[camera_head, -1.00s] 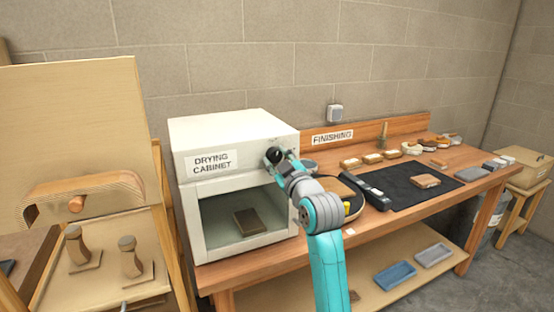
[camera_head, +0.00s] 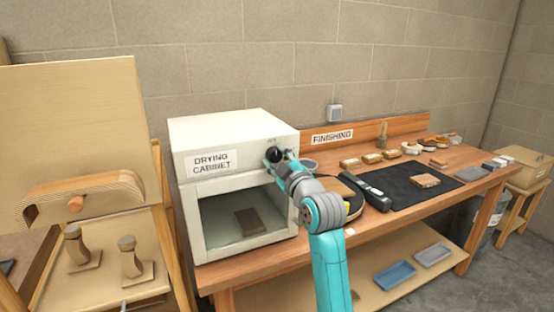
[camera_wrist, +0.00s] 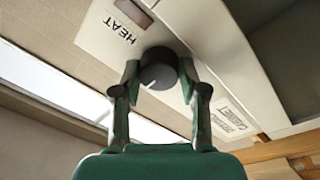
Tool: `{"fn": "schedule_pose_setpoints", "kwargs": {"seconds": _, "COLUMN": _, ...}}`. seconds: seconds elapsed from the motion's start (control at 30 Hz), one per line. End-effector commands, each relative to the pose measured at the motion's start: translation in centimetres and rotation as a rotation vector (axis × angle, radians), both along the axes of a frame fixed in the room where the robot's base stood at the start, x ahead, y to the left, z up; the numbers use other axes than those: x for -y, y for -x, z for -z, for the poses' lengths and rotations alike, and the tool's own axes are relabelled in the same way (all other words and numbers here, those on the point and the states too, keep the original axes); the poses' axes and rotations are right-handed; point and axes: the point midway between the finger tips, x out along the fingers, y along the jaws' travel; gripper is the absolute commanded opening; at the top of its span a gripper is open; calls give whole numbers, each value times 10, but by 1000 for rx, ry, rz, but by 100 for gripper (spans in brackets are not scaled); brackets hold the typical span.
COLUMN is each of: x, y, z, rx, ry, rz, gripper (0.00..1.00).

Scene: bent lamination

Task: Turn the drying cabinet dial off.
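The drying cabinet (camera_head: 186,137) is a white box with a labelled front and a glass window. Its black round dial (camera_head: 274,155) is at the upper right of the front. In the wrist view the dial (camera_wrist: 158,70) has a white mark that points down and slightly left in the picture, beside a HEAT label (camera_wrist: 118,29). My gripper (camera_wrist: 160,72) has one finger on each side of the dial, both up against its rim. It appears shut on the dial. The head view shows my gripper (camera_head: 284,160) at the dial, partly hidden by my wrist.
A brown block (camera_head: 250,221) lies inside the cabinet. The wooden bench (camera_head: 400,212) continues to the right, with a black mat (camera_head: 402,193) and several small items. A wooden form (camera_head: 85,195) stands at the left.

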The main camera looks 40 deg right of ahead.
Motion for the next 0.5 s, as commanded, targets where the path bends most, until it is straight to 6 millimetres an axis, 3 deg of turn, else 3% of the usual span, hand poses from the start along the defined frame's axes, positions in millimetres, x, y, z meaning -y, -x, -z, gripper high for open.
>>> {"fn": "schedule_pose_setpoints", "kwargs": {"seconds": 0.33, "x": 0, "y": 1, "z": 0, "rx": 0, "ry": -1, "rz": 0, "gripper": 53}}
{"fn": "schedule_pose_setpoints", "kwargs": {"seconds": 0.5, "x": -4, "y": 14, "z": 2, "rx": 1, "ry": -1, "rz": 1, "gripper": 53}}
